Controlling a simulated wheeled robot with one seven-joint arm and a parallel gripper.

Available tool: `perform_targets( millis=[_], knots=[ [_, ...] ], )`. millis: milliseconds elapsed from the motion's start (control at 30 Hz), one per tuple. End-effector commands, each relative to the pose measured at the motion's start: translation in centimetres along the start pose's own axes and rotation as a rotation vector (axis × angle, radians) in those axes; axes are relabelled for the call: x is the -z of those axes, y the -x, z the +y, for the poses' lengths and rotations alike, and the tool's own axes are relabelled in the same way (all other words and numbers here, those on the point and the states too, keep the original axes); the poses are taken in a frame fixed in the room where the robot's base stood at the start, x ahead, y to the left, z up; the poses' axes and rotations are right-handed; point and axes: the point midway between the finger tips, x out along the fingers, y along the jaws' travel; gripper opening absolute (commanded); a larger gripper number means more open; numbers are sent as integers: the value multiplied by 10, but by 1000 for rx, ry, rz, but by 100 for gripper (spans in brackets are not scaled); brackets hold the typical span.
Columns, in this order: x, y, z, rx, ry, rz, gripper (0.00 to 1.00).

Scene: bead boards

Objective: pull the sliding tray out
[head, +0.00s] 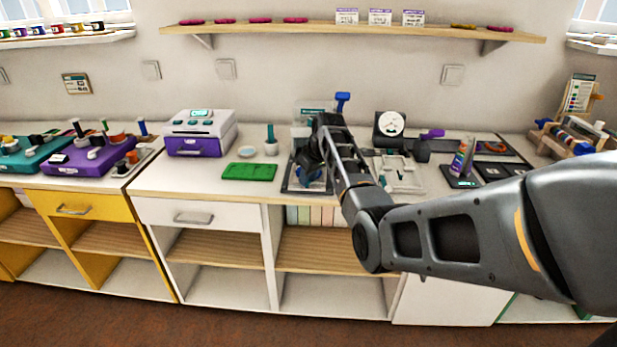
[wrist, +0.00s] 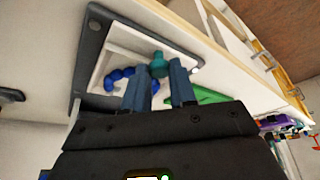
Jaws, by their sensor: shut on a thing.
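The sliding tray (wrist: 119,40) shows in the wrist view as a pale surface inside a dark frame (wrist: 90,50), with a string of blue beads (wrist: 120,75) on it. A teal knob (wrist: 158,60) stands at the tray. My gripper (wrist: 158,82) has its two blue fingers on either side of this knob and is shut on it. In the head view my gripper (head: 312,174) is low over the dark-framed unit on the white counter. My arm and wrist hide much of the tray there.
A green board (head: 250,172) lies left of the unit, with a purple and white box (head: 200,140) behind it. A small white pot (head: 270,149) stands near. A dial gauge (head: 391,124) and a glue bottle (head: 459,160) are to the right. Shelves are below the counter.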

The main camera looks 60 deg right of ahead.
Motion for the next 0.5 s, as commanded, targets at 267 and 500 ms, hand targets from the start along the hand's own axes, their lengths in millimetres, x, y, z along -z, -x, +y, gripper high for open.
perform_targets(
  millis=[267,500],
  knots=[
    [-3,-1,-3,9,0,-11,33],
    [-2,-1,-2,7,0,-8,51]
  ],
)
